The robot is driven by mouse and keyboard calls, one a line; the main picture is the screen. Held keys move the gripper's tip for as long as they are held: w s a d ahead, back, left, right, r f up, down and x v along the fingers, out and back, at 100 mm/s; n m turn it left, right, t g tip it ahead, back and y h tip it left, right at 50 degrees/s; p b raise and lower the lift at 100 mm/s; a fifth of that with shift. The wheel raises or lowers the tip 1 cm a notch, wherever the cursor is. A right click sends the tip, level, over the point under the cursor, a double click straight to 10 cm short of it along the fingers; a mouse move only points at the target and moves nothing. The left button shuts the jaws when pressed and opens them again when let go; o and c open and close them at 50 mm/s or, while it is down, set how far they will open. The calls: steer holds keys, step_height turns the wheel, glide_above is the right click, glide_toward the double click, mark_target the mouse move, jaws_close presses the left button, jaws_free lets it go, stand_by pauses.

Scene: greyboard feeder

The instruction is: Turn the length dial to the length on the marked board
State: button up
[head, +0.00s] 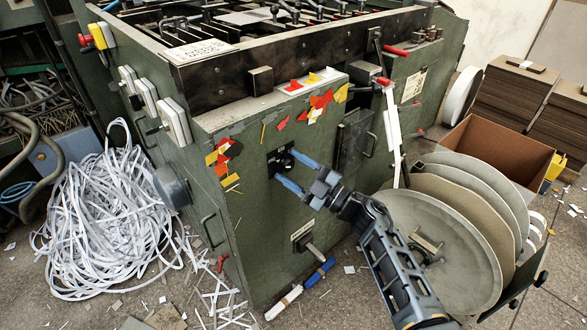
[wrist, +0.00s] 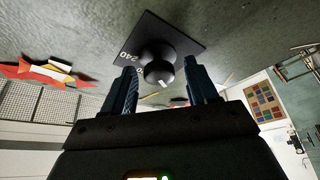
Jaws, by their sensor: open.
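The length dial is a black round knob (wrist: 158,73) with a white pointer mark, on a dark square plate (wrist: 147,38) with white figures. "240" is readable; another figure is partly hidden by the knob. In the head view the dial plate (head: 279,160) is on the green machine's front. My gripper (head: 285,166) is open, its blue fingers pointing at the plate. In the wrist view the knob appears between the fingertips, with gaps at both sides; I cannot tell how deep it sits between them. No readable length mark on a board shows.
The green machine cabinet (head: 235,250) fills the middle. Large grey discs (head: 440,230) stand at right, near my arm. Greyboard stacks (head: 512,100) and an open cardboard box (head: 490,150) are behind. Paper strips (head: 105,215) heap at left.

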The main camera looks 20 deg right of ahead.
steer(key=v, duration=0.7)
steer(key=shift+s+d+f, duration=0.15)
steer(key=shift+s+d, duration=0.05)
steer(key=shift+s, duration=0.15)
steer(key=s+a+r+m+t+h+p, duration=0.25)
steer(key=s+m+h, duration=0.2)
steer(key=s, duration=0.65)
steer(key=s+a+r+m+t+h+p, duration=0.1)
steer(key=s+a+m+h+p, duration=0.25)
steer(key=s, duration=0.85)
steer(key=s+r+m+g+h+p, duration=0.1)
steer(key=s+r+m+g+h, duration=0.1)
steer(key=s+r, duration=0.5)
steer(key=s+d+r+m+g+h+p, duration=0.1)
steer(key=s+r+m+g, duration=0.3)
steer(key=s, duration=1)
step_height(320, 180, up, 4)
steer(key=m+h+p, duration=0.1)
steer(key=m, duration=0.1)
steer(key=shift+d+f+m, duration=0.2)
steer(key=shift+m, duration=0.1)
